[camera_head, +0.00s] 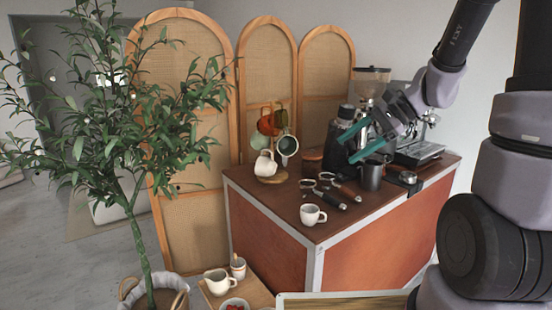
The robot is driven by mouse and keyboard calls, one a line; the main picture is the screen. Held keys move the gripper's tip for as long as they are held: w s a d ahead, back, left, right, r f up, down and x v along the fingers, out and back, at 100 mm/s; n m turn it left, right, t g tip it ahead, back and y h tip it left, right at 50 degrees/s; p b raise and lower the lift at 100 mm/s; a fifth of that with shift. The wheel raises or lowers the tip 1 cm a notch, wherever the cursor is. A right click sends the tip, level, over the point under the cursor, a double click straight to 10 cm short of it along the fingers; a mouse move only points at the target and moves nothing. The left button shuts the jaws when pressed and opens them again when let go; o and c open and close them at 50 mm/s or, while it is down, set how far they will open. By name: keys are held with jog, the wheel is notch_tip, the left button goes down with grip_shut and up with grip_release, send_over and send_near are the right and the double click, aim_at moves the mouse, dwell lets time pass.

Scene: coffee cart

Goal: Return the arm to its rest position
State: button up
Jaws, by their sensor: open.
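My arm (455,60) comes in from the upper right and is bent over the cart. My gripper (349,149) has teal fingers that point down and to the left. The fingers are apart with nothing seen between them. They are in front of a dark grinder or bottle (342,125) in the picture and above the steel cup (371,178). I cannot tell how far they are from these things. The gripper hides part of the espresso machine (418,152).
The brown cart top (335,228) holds a white cup (312,215), portafilters (325,190) and a mug tree with several mugs (270,170). A grinder (372,82) stands behind. A potted tree (140,180) is at left. A low wooden table (255,291) bears cups.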

jog(key=s+d+r+n+t+h, duration=0.4)
jog(key=s+r+n+h, duration=0.3)
jog(key=s+r, duration=0.5)
jog(key=shift+d+r+n+t, duration=0.3)
jog(key=shift+d+n+t, duration=0.1)
jog(key=shift+d+n, duration=0.35)
